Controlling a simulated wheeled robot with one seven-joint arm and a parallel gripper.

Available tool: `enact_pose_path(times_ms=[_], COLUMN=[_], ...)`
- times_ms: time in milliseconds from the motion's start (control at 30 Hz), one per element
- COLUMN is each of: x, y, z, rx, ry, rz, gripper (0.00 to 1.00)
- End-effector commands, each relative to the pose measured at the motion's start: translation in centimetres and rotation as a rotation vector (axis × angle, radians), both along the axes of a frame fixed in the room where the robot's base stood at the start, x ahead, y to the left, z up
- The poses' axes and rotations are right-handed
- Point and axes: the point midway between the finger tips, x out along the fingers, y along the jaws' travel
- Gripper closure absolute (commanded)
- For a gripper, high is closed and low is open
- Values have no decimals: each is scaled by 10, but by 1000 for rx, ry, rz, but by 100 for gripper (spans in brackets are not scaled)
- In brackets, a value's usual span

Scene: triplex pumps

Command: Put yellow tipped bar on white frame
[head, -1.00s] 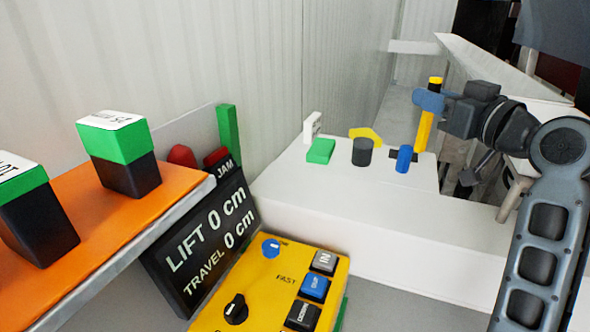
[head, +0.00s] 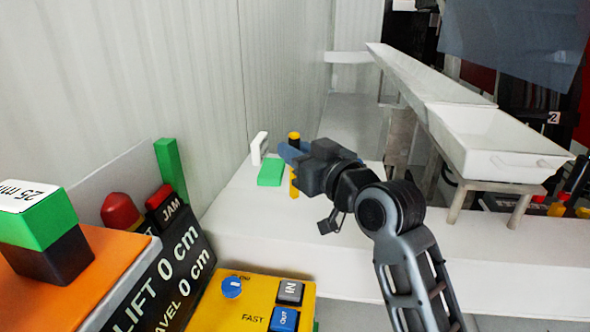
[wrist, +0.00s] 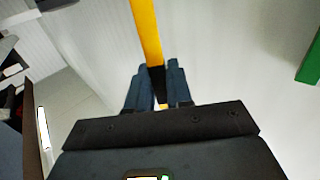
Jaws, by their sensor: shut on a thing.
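My gripper (head: 289,152) has blue fingers shut on an upright bar (head: 294,187) with yellow ends and a black middle. In the wrist view the bar (wrist: 146,32) runs up from between the fingertips (wrist: 157,76), its black part between them. The gripper is over the white table, right of a green block (head: 270,172). A small white upright piece (head: 259,148), which looks like a frame, stands behind the green block, left of the gripper. The gripper hides part of the tabletop behind it. I cannot tell whether the bar's lower end touches the table.
A white trough (head: 495,145) on legs stands right of my arm. A yellow control box (head: 245,310), a black display board (head: 165,282) and an orange shelf (head: 100,260) with a green-black block (head: 45,235) are at front left. A ribbed wall (head: 120,80) bounds the left.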

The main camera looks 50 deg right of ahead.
Motion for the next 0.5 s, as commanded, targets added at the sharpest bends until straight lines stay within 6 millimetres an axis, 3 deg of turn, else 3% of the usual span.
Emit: enact_pose_path(times_ms=[300, 500], x=[0, 0], y=[1, 1], z=[-37, -40], rx=[0, -1], ry=[2, 0], rz=[0, 0], gripper=[100, 100])
